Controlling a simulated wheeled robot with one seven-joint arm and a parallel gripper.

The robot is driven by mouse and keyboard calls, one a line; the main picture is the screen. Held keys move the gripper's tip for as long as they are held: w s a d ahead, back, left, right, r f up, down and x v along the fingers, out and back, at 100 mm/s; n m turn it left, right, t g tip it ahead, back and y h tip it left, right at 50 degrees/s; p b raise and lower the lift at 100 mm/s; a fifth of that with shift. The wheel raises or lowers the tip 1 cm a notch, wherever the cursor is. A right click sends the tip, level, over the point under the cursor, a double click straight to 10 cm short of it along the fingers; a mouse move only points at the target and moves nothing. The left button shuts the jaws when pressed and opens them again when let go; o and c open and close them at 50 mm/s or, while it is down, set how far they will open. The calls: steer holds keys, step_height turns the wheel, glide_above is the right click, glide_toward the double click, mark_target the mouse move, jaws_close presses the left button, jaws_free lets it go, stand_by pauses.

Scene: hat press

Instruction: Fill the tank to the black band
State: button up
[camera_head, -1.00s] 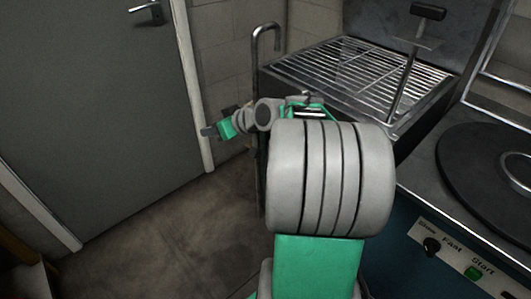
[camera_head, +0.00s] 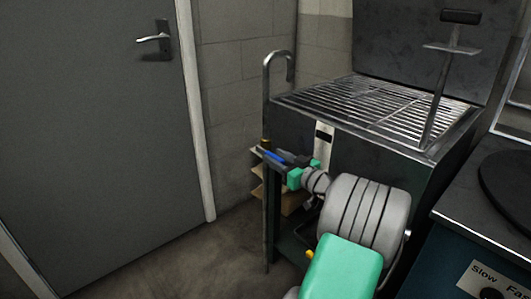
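The tank (camera_head: 375,160) is a dark metal box with a wire grate (camera_head: 370,105) on top. A pale upright strip (camera_head: 323,158) on its front carries a black band (camera_head: 324,134) near its upper end. A curved metal spout (camera_head: 277,58) rises at the tank's left corner. My gripper (camera_head: 277,157) is in front of the tank's left side, below the spout. A small blue part (camera_head: 272,156) shows at its fingers. I cannot tell whether it is open, shut, or touching the blue part. No water level is discernible.
A grey door (camera_head: 95,110) with a lever handle stands at left. A brass-coloured piece (camera_head: 266,143) and brown shelf-like pieces (camera_head: 258,191) are at the tank's left side. A dark press (camera_head: 505,180) with a speed label is at right. The left floor is clear.

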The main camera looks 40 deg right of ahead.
steer(key=shift+w+d, duration=0.1)
steer(key=shift+c, duration=0.2)
steer(key=shift+w+a, duration=0.1)
steer(key=shift+a, duration=0.1)
steer(key=shift+c, duration=1.4)
jaws_close()
